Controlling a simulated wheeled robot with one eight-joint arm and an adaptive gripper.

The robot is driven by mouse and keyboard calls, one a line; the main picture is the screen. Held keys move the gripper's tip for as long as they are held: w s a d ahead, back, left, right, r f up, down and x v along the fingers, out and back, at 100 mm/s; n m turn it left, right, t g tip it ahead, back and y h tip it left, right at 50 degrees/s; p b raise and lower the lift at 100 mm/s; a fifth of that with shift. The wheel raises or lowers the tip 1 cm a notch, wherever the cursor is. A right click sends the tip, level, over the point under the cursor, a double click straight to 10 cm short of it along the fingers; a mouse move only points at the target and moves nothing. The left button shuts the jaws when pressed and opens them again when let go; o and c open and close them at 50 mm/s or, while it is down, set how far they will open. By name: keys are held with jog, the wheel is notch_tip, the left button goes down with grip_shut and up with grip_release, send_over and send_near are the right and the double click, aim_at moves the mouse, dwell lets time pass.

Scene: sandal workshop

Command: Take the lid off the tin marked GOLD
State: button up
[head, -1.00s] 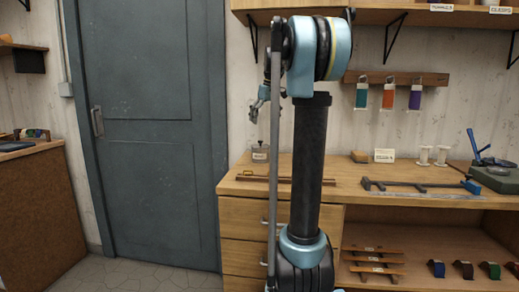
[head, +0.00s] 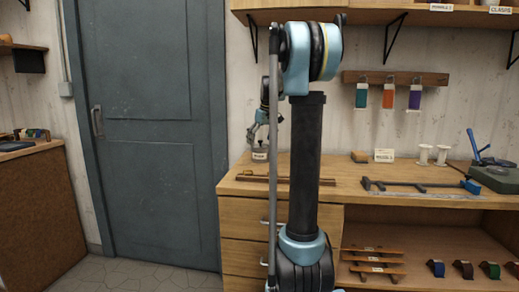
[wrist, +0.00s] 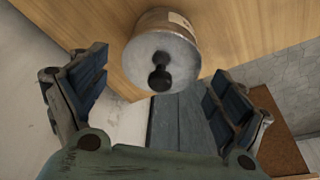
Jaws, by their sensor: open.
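A small round tin (head: 260,155) with a pale label stands at the left end of the workbench. The lettering is too small for me to read surely. In the wrist view the tin (wrist: 184,22) shows from above, with its grey lid (wrist: 146,50) on and a dark knob (wrist: 160,78) in the lid's middle. My gripper (head: 254,141) is just above the tin in the head view. In the wrist view my gripper (wrist: 155,95) is open, its dark pads apart on both sides, with nothing between them. The lid lies ahead of the pads, apart from them.
Tags hang from a wall rack (head: 430,78). A grey door (head: 150,150) stands at the left.

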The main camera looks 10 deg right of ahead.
jog(key=shift+c, duration=0.6)
jog(key=c, duration=1)
